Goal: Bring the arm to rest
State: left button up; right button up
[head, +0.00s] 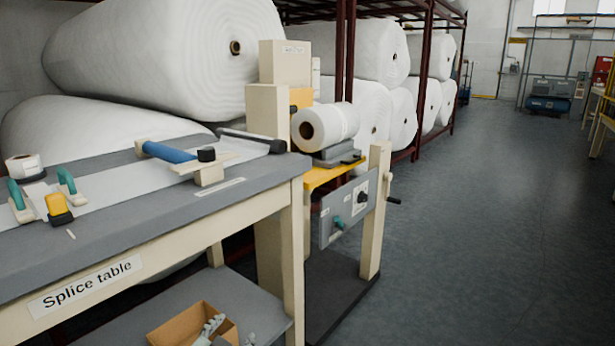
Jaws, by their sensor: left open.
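My left gripper (229,333) shows only in part at the bottom edge of the head view, as pale grey finger parts. It is open, in front of the cardboard box (176,327) in the picture, and I see nothing held in it. The rest of that arm is cut off by the frame. My right gripper is not in view.
The splice table (235,190) fills the left, with a blue-handled roller (168,152), green-handled clamps and a yellow tool (58,208) on it. A stand with a small white roll (325,126) is beyond. Large wadding rolls (165,55) lie behind. The floor (470,220) at right is clear.

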pick_arm(q)
jog(key=s+a+f+n+g+y, duration=0.1)
jog(key=s+a+f+g, duration=0.2)
jog(key=s+f, duration=0.3)
jog(key=s+a+f+n+g, duration=0.2)
jog(key=s+f, duration=0.5)
jog(key=s, duration=0.6)
jog(key=s+a+f+n+g+y, duration=0.1)
jog(key=s+a+f+n+g, duration=0.1)
jog(key=s+a+f+g, duration=0.3)
jog(key=s+a+f, duration=0.1)
jog(key=s, duration=0.3)
jog(key=shift+s+a+f+y, duration=0.15)
jog(key=shift+s+y, duration=0.1)
jog(key=shift+y, duration=0.05)
